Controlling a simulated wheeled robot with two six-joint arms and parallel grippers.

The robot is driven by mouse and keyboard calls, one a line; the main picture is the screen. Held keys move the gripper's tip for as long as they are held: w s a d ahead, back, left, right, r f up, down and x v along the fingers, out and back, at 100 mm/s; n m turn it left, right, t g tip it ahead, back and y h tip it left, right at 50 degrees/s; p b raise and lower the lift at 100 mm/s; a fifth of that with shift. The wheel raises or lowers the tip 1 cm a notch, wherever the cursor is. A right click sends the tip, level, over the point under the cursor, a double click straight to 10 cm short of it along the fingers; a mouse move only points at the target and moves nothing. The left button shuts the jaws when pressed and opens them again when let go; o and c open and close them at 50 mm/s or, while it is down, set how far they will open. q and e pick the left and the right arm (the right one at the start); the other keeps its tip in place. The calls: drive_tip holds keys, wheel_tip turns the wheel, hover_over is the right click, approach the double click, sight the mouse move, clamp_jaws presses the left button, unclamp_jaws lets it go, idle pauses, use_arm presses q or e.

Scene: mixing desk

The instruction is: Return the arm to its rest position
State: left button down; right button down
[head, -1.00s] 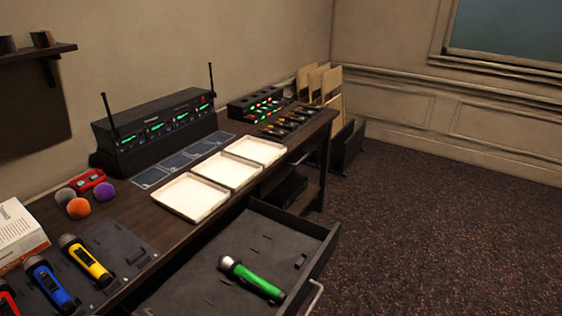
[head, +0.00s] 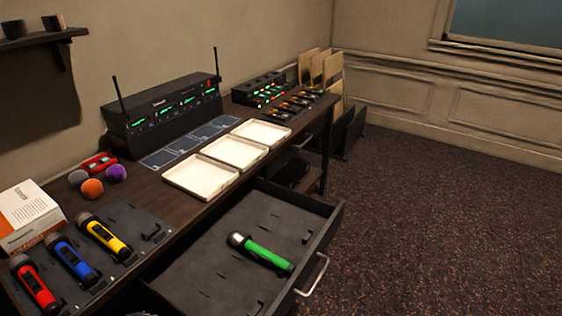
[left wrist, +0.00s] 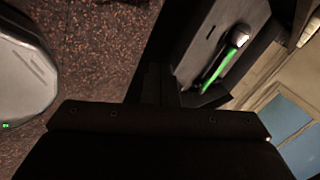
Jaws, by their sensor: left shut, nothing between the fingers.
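My left gripper (left wrist: 160,78) shows dark in the left wrist view, with its fingers together and nothing between them. It is apart from the open drawer (head: 205,282), and it is not in the head view. A green microphone (head: 268,257) lies in that drawer; it also shows in the left wrist view (left wrist: 222,64). My right gripper is in neither view.
The desk carries red (head: 38,288), blue (head: 76,262) and yellow (head: 108,237) microphones, white trays (head: 200,177), a receiver (head: 165,120) and a white box (head: 28,215). The drawer sticks out over the floor. Carpet (head: 450,230) to the right is clear.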

use_arm(q)
drive_tip(key=s+a+r+n+g+y, duration=0.1)
drive_tip(key=s+a+n+g+y, duration=0.15)
drive_tip(key=s+n, duration=0.65)
drive_tip(key=s+a+n+g+y, duration=0.15)
drive_tip(key=s+n+y, duration=0.25)
drive_tip(key=s+n, duration=0.6)
wheel_tip(320, 180, down, 24)
drive_tip(key=w+a+n+h, duration=0.1)
drive_tip(key=w+a+n, duration=0.1)
drive_tip(key=w, duration=0.1)
drive_tip(key=s+d+f+g, duration=0.1)
drive_tip(key=s+f+g, duration=0.1)
drive_tip(key=s+f, duration=1.3)
drive_tip(key=shift+s+d+f, duration=0.25)
drive_tip(key=shift+s+f, duration=0.1)
drive_tip(key=shift+f, duration=0.3)
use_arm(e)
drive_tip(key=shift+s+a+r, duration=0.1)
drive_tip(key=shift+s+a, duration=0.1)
use_arm(q)
drive_tip(key=shift+h, duration=0.25)
